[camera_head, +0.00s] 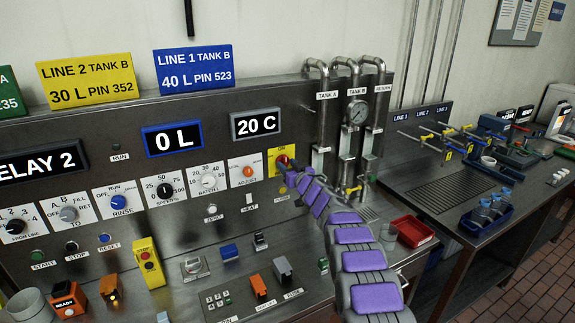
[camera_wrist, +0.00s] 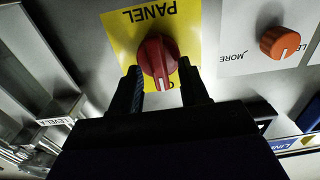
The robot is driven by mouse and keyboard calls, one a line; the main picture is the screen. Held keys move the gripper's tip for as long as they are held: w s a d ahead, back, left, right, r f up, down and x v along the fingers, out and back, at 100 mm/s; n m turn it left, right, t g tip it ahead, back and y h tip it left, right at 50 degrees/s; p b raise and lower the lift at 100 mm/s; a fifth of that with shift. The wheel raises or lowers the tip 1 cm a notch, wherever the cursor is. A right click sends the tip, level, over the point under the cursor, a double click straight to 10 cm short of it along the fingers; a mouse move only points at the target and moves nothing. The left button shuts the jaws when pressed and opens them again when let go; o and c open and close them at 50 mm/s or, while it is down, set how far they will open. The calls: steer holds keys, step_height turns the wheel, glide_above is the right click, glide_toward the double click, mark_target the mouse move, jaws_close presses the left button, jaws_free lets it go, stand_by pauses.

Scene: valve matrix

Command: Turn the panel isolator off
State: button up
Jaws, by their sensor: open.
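The panel isolator is a red rotary knob (camera_wrist: 157,58) on a yellow plate (camera_wrist: 118,28) marked PANEL, which appears upside down in the wrist view. Its white pointer mark faces the plate edge nearest my gripper, where a label is mostly hidden. In the head view the yellow plate (camera_head: 271,163) reads ON at its top, and the red knob (camera_head: 282,160) is partly covered by my arm. My gripper (camera_wrist: 160,76) is open, with one finger on each side of the knob's near part. Contact with the knob cannot be told.
An orange ADJUST knob (camera_wrist: 280,42) sits beside the yellow plate; it is also in the head view (camera_head: 247,170). Vertical pipes with a gauge (camera_head: 357,113) stand right of the isolator. A red tray (camera_head: 411,231) lies at the console's right edge.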

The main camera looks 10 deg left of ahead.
steer(key=shift+w+a+f, duration=0.1)
steer(key=shift+w+a, duration=0.05)
steer(key=shift+w, duration=0.15)
steer(key=shift+c, duration=0.3)
jaws_close()
